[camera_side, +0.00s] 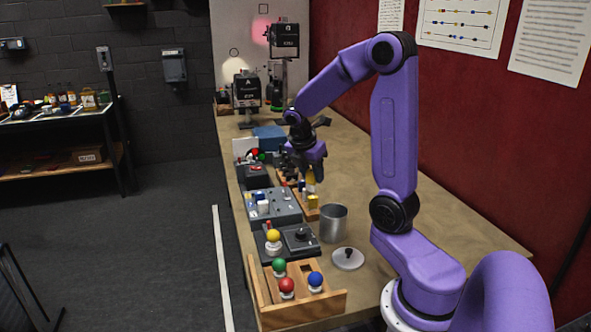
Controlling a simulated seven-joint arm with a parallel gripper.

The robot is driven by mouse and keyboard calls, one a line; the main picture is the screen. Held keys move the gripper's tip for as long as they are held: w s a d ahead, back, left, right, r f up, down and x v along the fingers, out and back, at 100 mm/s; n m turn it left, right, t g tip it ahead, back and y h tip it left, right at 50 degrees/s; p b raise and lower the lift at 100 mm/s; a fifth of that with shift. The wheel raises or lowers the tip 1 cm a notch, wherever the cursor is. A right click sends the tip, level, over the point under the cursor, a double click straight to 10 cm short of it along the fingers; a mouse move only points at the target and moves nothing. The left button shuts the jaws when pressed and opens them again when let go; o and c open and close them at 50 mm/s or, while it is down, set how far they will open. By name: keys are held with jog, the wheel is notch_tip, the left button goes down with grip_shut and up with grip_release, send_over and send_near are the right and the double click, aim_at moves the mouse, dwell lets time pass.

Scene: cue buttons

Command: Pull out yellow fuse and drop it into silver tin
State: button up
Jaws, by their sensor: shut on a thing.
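My gripper (309,166) points down over the wooden fuse rack and is shut on a yellow fuse (311,182), which is upright beneath the fingers. I cannot tell whether the fuse's lower end is still in the rack. The rack (312,215) is a low wooden strip with a blue piece and another yellow piece (313,202) at its near end. The silver tin (333,224) stands open and upright just in front of the rack. Its inside bottom is hidden.
A round grey lid (348,259) with a black knob lies near the tin. A grey switch panel (271,207) and a dark box with a yellow button (273,237) stand to the left. A wooden tray (305,309) holds red, green and blue buttons. The table's right side is clear.

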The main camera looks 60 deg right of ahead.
jog(key=s+m+g+y, duration=0.1)
jog(key=s+m+g, duration=0.2)
jog(key=s+m, duration=0.45)
notch_tip(320, 180, down, 6)
jog(key=shift+w+d, duration=0.35)
jog(key=shift+d, duration=0.05)
jog(key=shift+f, duration=0.15)
jog(key=o, duration=1.1)
notch_tip(320, 180, up, 7)
dwell(0.4)
